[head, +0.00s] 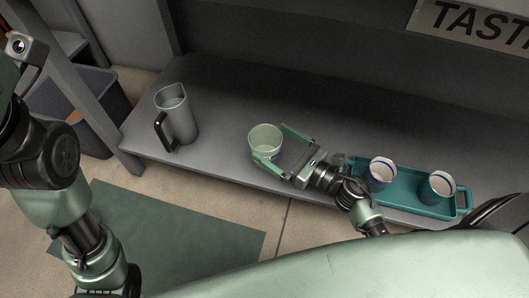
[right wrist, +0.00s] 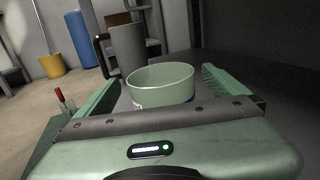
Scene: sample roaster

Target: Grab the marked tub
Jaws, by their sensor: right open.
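A pale green, open-topped tub (head: 265,137) stands upright on the grey shelf in the head view. My right gripper (head: 271,142) is open, with one finger on each side of the tub. In the right wrist view the tub (right wrist: 160,84) sits between the two green fingers, with visible gaps to both. The tub's base is hidden behind the gripper body in that view. My left arm shows at the left of the head view, but its fingers are not visible.
A grey pitcher (head: 177,113) with a black handle stands left of the tub. A teal tray (head: 410,195) holds two cups, (head: 381,173) and (head: 437,187), at the right. A grey post (head: 92,85) rises at the shelf's left end. The shelf behind the tub is clear.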

